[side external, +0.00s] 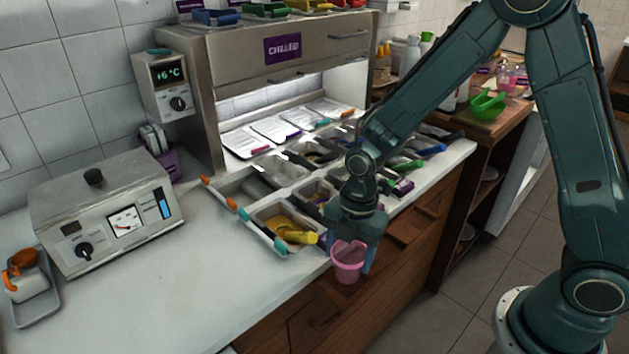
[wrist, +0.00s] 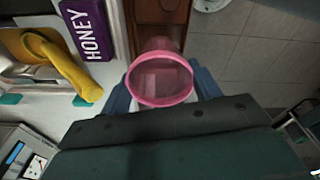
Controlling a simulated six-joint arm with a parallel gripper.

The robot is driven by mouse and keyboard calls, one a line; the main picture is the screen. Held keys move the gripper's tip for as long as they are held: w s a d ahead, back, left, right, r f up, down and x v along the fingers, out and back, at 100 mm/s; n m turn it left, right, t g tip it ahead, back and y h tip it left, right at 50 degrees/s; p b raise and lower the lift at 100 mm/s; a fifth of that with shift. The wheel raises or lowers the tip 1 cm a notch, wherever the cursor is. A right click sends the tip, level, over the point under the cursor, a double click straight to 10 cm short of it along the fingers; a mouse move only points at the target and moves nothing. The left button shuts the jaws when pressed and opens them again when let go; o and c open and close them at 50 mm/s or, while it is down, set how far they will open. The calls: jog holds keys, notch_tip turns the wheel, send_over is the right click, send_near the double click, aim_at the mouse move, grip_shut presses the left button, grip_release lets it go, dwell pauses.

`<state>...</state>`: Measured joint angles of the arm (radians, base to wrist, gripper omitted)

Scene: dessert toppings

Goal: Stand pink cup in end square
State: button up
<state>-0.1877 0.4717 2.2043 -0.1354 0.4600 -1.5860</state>
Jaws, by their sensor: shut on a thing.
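The pink cup (side external: 348,262) is upright in the side external view, held just beyond the front edge of the counter. It also shows in the wrist view (wrist: 160,80), where I look down into its open mouth. My gripper (side external: 352,250) is shut on the cup, with blue fingers on either side of it; it shows in the wrist view (wrist: 162,95) too. I cannot tell which spot is the end square; no marked square is clear in these views.
Topping tubs (side external: 290,228) with coloured handles fill the counter behind the cup. A yellow scoop (wrist: 65,65) and a purple HONEY label (wrist: 92,30) lie close to the left. A scale-like machine (side external: 105,212) stands at left. The counter front-left (side external: 150,295) is clear.

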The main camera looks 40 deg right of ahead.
jog(key=shift+f, duration=1.1)
dwell(1.3)
dwell(0.6)
jog(key=o, duration=1.3)
jog(key=shift+r, duration=0.15)
notch_tip(320, 180, up, 8)
dwell(0.8)
dwell(0.5)
